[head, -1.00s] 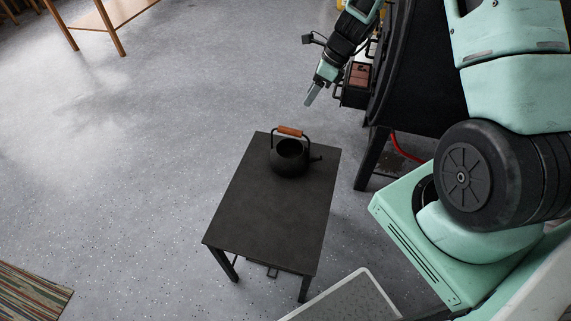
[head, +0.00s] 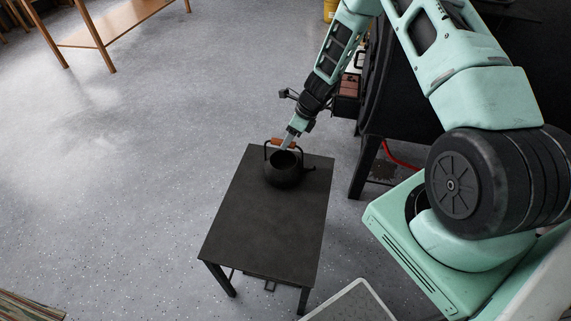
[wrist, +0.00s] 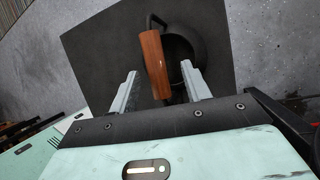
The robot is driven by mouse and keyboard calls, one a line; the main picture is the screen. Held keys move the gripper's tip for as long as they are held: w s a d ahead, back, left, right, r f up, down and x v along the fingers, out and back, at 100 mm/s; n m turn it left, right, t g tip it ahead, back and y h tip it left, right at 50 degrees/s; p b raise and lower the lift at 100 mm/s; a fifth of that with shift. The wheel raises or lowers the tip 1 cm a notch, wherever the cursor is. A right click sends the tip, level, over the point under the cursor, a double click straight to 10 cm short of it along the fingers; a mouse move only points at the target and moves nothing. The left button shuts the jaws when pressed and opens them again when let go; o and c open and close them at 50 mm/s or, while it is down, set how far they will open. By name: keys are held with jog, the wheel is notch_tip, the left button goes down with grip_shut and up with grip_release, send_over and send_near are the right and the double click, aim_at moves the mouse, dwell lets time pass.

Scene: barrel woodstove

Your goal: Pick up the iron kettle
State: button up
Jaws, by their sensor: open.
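The iron kettle (head: 283,172) stands upright on the far end of a dark low table (head: 262,228). It is black and round, with a brown wooden grip on its raised handle and a spout pointing right. My gripper (head: 288,142) is at the handle in the head view. In the wrist view the open fingers (wrist: 158,84) lie on either side of the wooden grip (wrist: 155,62), with gaps between. The kettle body (wrist: 185,45) shows beyond the handle, partly hidden by the right finger. I cannot tell the exact height of the fingertips against the grip.
A black barrel stove (head: 415,90) stands close on the right, behind my arm, with a red hose (head: 400,158) below it. A wooden table (head: 110,25) is far off at upper left. The floor left of the dark table is clear.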

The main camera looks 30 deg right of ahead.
jog(key=shift+x, duration=2.25)
jog(key=shift+s, duration=0.25)
grip_shut()
jog(key=shift+w+r, duration=0.1)
